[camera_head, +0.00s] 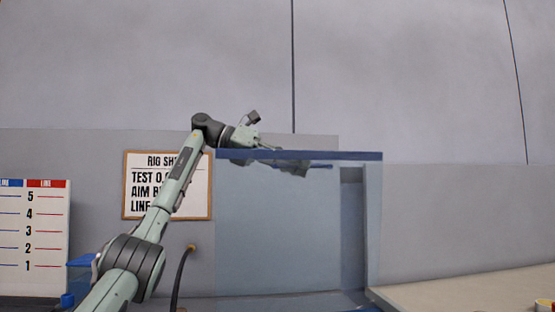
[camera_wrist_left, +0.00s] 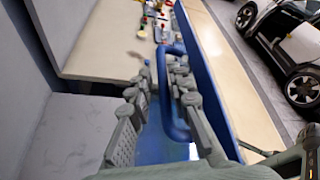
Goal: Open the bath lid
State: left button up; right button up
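The bath lid (camera_head: 280,235) is a see-through bluish panel with a dark blue edge along its top. It stands about upright in the head view. Its blue handle (camera_wrist_left: 163,85) is a loop beside the blue edge strip in the left wrist view. My left gripper (camera_head: 300,168) is at the lid's top edge, partly seen through the panel. In the left wrist view its fingers (camera_wrist_left: 160,95) stand on both sides of the handle bar, with a gap showing on one side, so they look open around it. My right gripper is not in view.
A framed notice (camera_head: 140,190) hangs on the wall behind my left arm. A numbered level board (camera_head: 35,235) stands at the far left, and a dark hose (camera_head: 181,275) rises near the arm. A pale counter (camera_head: 470,290) is at right. The left wrist view shows small coloured items (camera_wrist_left: 150,25) and a car (camera_wrist_left: 285,45).

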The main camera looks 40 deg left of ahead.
pick_arm(q)
jog(key=v, duration=1.1)
jog(key=shift+s, duration=0.15)
